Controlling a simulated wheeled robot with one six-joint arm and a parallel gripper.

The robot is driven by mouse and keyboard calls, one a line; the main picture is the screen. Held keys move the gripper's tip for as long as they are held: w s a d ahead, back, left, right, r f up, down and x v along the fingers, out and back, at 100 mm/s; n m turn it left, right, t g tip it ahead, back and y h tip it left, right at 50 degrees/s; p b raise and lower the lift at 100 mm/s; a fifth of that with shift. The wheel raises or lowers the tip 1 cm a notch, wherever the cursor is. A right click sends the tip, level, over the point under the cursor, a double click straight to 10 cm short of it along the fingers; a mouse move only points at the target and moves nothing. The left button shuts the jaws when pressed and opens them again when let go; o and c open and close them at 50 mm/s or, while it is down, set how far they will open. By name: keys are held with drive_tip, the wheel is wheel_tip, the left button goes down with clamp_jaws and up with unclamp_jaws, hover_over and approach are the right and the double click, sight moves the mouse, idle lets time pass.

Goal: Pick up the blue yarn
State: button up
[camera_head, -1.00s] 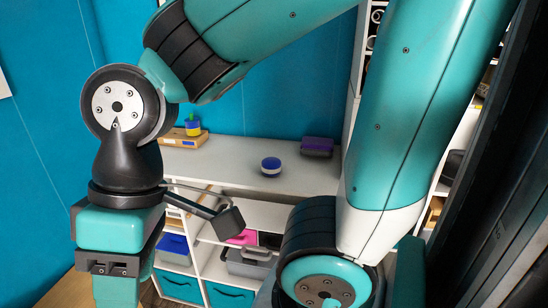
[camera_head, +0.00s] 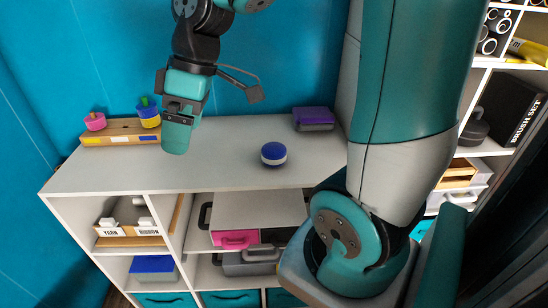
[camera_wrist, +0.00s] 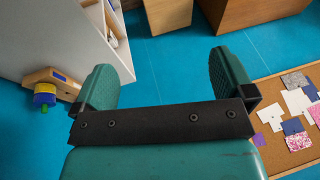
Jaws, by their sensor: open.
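A blue item with a pale lower band (camera_head: 273,153) sits alone on the white cabinet top (camera_head: 220,172). A blue and yellow stack on a green peg (camera_head: 148,112) stands on a wooden holder (camera_head: 108,133) at the back left; the wrist view also shows it (camera_wrist: 44,97), at the left. I cannot tell which of these is the blue yarn. My gripper (camera_head: 176,140) appears above the left part of the cabinet in the head view, left of the lone blue item. In the wrist view its two teal fingers (camera_wrist: 160,80) are wide apart with nothing between them.
A pink item (camera_head: 95,121) is on the holder's left end. A purple and grey box (camera_head: 314,119) stands at the back right of the top. Shelves below hold labelled bins (camera_head: 130,228) and toolboxes (camera_head: 240,237). A cork board (camera_wrist: 285,125) is right in the wrist view.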

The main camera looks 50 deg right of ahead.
drive_tip(key=w+d+f+b, duration=0.1)
drive_tip(key=w+d+f, duration=0.1)
drive_tip(key=d, duration=0.5)
drive_tip(key=w+d+f+b, duration=0.1)
drive_tip(key=w+d, duration=0.1)
drive_tip(key=d, duration=0.6)
drive_tip(key=n+t+b, duration=0.1)
drive_tip(key=n+t, duration=0.1)
approach(274, 147)
drive_tip(key=x, duration=0.2)
drive_tip(key=p+x, duration=0.1)
drive_tip(key=x, duration=0.2)
drive_tip(key=shift+w+f+p, duration=0.3)
drive_tip(key=shift+w+p, duration=0.05)
drive_tip(key=shift+w, duration=0.05)
drive_tip(key=shift+s+p+x, duration=0.15)
drive_tip(key=shift+p+x, duration=0.35)
drive_tip(key=shift+x, duration=1.05)
drive_tip(key=shift+s+p+x, duration=0.1)
drive_tip(key=shift+p+x, duration=0.4)
drive_tip(key=shift+x, duration=1.1)
drive_tip(key=shift+h, duration=0.3)
drive_tip(key=c, duration=0.9)
